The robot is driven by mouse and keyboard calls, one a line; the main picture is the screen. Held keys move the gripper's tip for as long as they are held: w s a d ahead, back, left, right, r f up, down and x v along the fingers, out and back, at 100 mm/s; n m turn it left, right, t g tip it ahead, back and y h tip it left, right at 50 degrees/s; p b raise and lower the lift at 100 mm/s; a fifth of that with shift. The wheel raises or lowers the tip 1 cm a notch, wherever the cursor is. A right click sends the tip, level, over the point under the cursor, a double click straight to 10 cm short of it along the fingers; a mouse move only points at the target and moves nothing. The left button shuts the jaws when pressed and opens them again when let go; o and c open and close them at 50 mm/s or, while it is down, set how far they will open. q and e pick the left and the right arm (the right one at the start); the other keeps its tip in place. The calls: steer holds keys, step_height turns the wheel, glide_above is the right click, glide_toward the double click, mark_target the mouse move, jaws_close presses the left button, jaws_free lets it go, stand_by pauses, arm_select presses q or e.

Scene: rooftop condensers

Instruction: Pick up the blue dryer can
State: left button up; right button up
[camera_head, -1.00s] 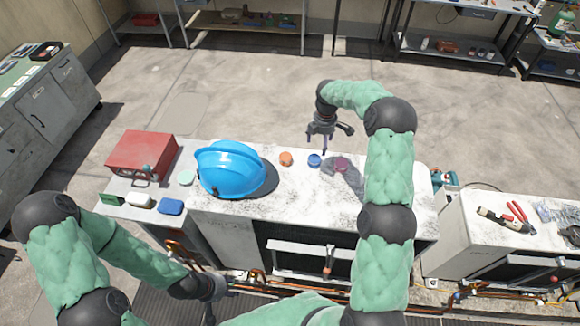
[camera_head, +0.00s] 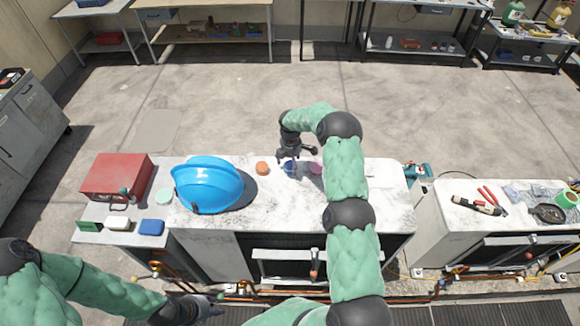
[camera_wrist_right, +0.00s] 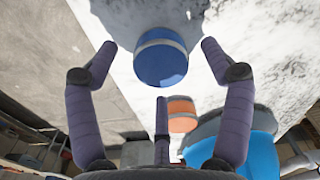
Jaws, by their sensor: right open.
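The blue dryer can (camera_head: 290,168) stands on the white condenser top (camera_head: 290,205), between an orange can and a pinkish-purple can. My right gripper (camera_head: 291,157) is low over it and partly covers it. In the right wrist view the blue can (camera_wrist_right: 160,62) lies between the spread fingers of the open right gripper (camera_wrist_right: 159,48); no finger visibly touches it. My left gripper (camera_head: 203,309) is at the lower edge, in front of the condensers, and its fingers are too unclear to read.
The orange can (camera_head: 262,168) and blue hard hat (camera_head: 208,185) are left of the blue can; the purple can (camera_head: 316,168) is close on its right. A red toolbox (camera_head: 117,176) sits further left. Copper pipes run along the front.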

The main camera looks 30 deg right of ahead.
steer(key=shift+f, duration=1.1)
steer(key=c, duration=1.3)
steer(key=shift+r, duration=0.15)
